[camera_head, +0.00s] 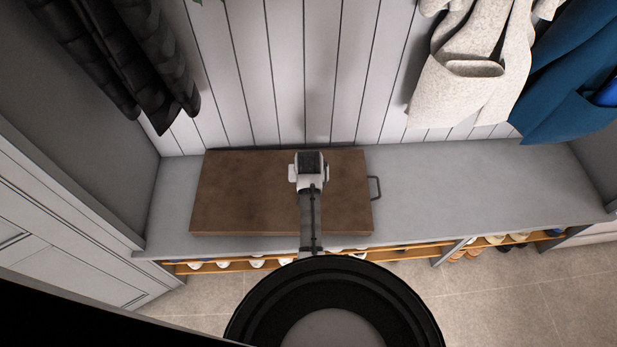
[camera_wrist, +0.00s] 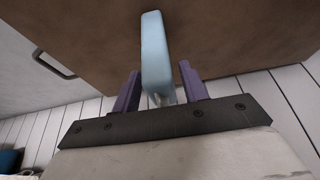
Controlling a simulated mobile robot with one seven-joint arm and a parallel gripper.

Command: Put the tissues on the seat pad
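The tissues, a light blue slim pack (camera_wrist: 155,50), stand out between and beyond the two purple fingers of my gripper (camera_wrist: 160,75) in the wrist view. Narrow gaps seem to show between the pack and the fingers, so my gripper looks open around it. The brown seat pad (camera_head: 245,195) lies on the left part of the grey bench; it also fills the upper wrist view (camera_wrist: 230,40). In the head view my gripper (camera_head: 308,170) is over the right half of the pad and hides the tissues. Whether the pack touches the pad cannot be told.
A dark handle (camera_head: 375,188) sticks out at the pad's right side. The grey bench top (camera_head: 470,180) is bare to the right. Coats (camera_head: 470,75) hang at the upper right and dark clothing (camera_head: 125,65) at the upper left. Shoes stand on the shelf (camera_head: 400,252) below.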

